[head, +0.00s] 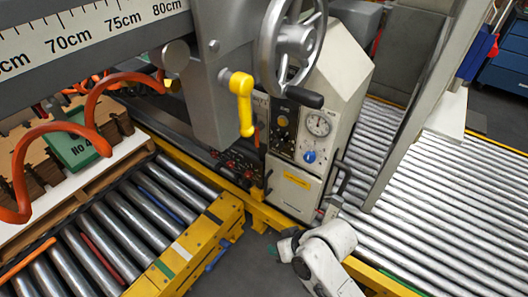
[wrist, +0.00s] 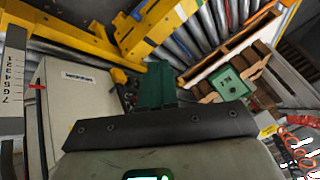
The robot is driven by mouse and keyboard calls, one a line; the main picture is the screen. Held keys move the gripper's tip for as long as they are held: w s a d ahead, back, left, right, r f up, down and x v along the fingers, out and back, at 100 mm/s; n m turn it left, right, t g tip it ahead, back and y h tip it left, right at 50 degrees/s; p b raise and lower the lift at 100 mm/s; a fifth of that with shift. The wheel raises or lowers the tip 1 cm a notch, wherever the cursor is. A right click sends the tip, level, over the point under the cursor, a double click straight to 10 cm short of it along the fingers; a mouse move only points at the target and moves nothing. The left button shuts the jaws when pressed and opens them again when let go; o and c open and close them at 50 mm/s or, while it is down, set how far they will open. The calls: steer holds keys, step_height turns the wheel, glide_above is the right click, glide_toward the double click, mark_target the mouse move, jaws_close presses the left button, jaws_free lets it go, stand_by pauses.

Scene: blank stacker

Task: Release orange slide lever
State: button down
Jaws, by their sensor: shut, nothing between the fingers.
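A small orange lever (head: 257,138) is on the left side of the grey control box, below the yellow crank handle. It is partly hidden by the box edge and too small to show its position clearly. In the wrist view I cannot pick it out with certainty. My gripper (wrist: 158,70) shows in the wrist view as dark green fingers, shut and empty, beyond its dark housing. In the head view my white wrist (head: 325,250) is low in front of the control box, right of the lever and apart from it. The fingers are not clear there.
The control box (head: 298,187) carries gauges, a blue knob and a handwheel (head: 292,40) above. A yellow crank handle (head: 241,100) hangs at its left. Roller tracks (head: 440,215) lie right, and others left behind a yellow frame (head: 195,245). Orange hoses (head: 22,170) loop at far left.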

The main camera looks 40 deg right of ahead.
steer(key=w+d+r+m+t+h+b, duration=0.1)
steer(key=w+d+m+t, duration=0.25)
steer(key=w, duration=0.25)
steer(key=w+d+r+m+t+h, duration=0.1)
steer(key=w+d+m+t, duration=0.2)
steer(key=w+m+t, duration=0.15)
steer(key=w+d+r+m+t+h, duration=0.1)
steer(key=d+m+t+h, duration=0.1)
steer(key=d+m+h, duration=0.5)
steer(key=d+m, duration=0.3)
steer(key=d, duration=0.1)
steer(key=shift+w+d+r+m+h+b, duration=0.2)
steer(key=shift+w+m+h+b, duration=0.1)
steer(key=shift+w+m+b, duration=0.1)
steer(key=x, duration=1)
steer(key=shift+w+b, duration=0.25)
steer(key=shift+b, duration=0.05)
steer(key=shift+w+a+p, duration=0.25)
steer(key=shift+w+a, duration=0.15)
steer(key=shift+w, duration=0.45)
steer(key=shift+w+a+p, duration=0.25)
steer(key=shift+w+a, duration=0.2)
steer(key=shift+w, duration=0.4)
steer(key=shift+f+b, duration=0.15)
steer(key=shift+b, duration=0.2)
